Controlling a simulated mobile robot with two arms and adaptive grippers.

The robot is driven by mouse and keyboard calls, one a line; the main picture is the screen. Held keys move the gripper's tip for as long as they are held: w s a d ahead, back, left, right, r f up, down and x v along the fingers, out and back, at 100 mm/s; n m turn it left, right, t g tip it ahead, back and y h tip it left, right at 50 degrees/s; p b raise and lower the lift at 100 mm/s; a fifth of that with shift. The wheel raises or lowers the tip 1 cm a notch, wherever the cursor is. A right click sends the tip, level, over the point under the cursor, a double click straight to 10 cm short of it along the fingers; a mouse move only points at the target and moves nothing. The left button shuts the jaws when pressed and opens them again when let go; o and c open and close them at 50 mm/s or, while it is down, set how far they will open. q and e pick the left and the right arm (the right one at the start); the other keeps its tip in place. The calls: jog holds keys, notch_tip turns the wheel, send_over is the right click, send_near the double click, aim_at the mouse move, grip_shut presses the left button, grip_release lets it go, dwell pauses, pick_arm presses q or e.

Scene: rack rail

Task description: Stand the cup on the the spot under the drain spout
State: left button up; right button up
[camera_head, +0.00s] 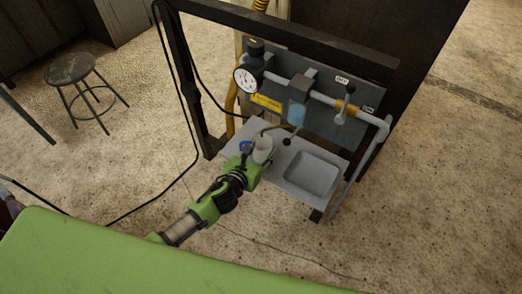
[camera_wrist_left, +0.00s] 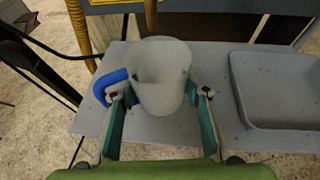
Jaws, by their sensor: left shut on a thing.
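A pale grey-white cup (camera_head: 263,149) with a blue handle (camera_head: 246,147) is at the left part of the grey shelf (camera_head: 279,172) of the rack. My left gripper (camera_head: 254,160) is shut on the cup. In the left wrist view the cup (camera_wrist_left: 160,76) is upright between the two teal fingers, its blue handle (camera_wrist_left: 106,87) to the left. I cannot tell whether its base touches the shelf. A small spout with a dark tip (camera_head: 286,142) ends just right of the cup in the head view. The spot under it is not clearly visible. My right gripper is not in view.
A grey basin (camera_head: 311,175) is set in the shelf to the right. A dark frame post (camera_head: 190,95) stands left. A stool (camera_head: 74,75) is far off.

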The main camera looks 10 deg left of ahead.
pick_arm(q)
jog(key=shift+f+b, duration=0.45)
jog(key=shift+f, duration=0.15)
jog(key=o, duration=1.2)
jog(key=shift+v, duration=4.05)
